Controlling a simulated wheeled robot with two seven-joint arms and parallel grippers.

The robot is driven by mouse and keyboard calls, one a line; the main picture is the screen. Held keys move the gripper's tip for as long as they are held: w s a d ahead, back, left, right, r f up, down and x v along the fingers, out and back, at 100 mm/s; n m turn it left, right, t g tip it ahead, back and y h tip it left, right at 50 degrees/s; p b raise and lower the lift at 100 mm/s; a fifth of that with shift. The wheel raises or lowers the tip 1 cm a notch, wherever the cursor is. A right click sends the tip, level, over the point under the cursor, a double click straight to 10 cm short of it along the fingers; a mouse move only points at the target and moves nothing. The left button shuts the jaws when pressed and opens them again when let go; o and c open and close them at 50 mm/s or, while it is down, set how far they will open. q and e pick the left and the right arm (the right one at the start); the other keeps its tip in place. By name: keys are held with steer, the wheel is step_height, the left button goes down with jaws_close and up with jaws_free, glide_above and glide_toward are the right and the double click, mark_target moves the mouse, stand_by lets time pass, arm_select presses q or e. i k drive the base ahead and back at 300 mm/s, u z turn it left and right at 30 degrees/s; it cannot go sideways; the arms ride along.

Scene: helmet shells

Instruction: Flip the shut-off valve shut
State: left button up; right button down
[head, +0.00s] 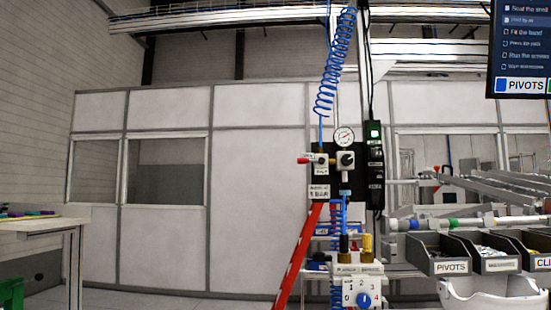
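The shut-off valve (321,163) is a small pale block on a black panel in the middle of the head view. Its red handle (304,160) sticks out level to the left. A blue air hose (325,98) comes down from above to the valve. A round pressure gauge (344,136) and a black-knobbed regulator (346,160) sit just to the right. The small labels by the valve are too blurred to read surely. Neither of my grippers is in view.
A red slanted bar (297,258) rises to just below the panel. A blue-knobbed dial block (362,298) stands below. Parts bins, one marked PIVOTS (450,267), are at right. A table (40,224) is at left.

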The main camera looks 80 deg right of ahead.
mark_target(321, 160)
steer(key=z, duration=0.9)
steer(key=i, duration=1.05)
steer(key=z, duration=1.55)
steer(key=i, duration=0.15)
steer(key=u, duration=0.15)
